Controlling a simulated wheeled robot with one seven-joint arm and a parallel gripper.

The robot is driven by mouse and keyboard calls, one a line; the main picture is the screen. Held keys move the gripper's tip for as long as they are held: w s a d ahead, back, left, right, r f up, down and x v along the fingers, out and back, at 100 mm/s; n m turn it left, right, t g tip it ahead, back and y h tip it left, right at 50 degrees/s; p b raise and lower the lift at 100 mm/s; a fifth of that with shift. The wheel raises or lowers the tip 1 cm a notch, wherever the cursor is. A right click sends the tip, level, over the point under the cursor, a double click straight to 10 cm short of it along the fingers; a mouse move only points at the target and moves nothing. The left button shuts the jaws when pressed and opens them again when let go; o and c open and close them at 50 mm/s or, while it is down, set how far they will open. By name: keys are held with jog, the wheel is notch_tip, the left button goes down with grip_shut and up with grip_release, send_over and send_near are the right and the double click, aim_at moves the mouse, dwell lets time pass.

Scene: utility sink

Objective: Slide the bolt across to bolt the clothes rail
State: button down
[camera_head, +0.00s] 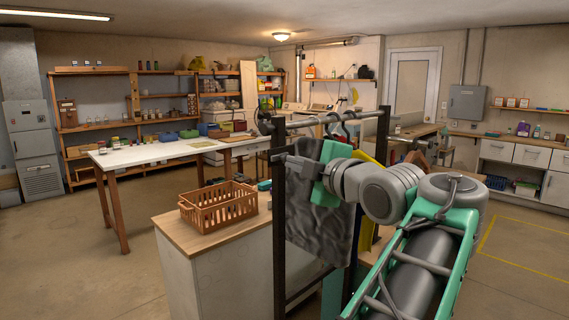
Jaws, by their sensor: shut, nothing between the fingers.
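The clothes rail (279,235) stands right of centre, with dark upright posts and a pale metal bar (312,121) across the top. Several hangers and a grey garment (318,232) hang on it. My teal and grey arm reaches in from the lower right, in front of the rail. My gripper (283,157) is shut and empty, close to the upper part of the left post. I cannot tell whether it touches the post. I cannot make out the bolt; it is too small or hidden by my gripper and arm.
An orange basket (218,206) stands on the wooden-topped cabinet (180,228) left of the rail. A white table (150,153) and loaded shelves are farther back. A counter with a sink area lies behind the rail. The floor at left is clear.

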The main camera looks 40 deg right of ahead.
jog(key=shift+w, duration=0.1)
jog(key=p, duration=0.3)
send_near(275, 156)
jog(key=w+a+r, duration=0.1)
jog(key=w+a, duration=0.2)
jog(key=w, duration=0.2)
jog(key=d, duration=0.2)
jog(key=d+f+p, duration=0.1)
jog(key=d, duration=0.1)
jog(key=shift+f, duration=0.15)
jog(key=shift+w, duration=0.15)
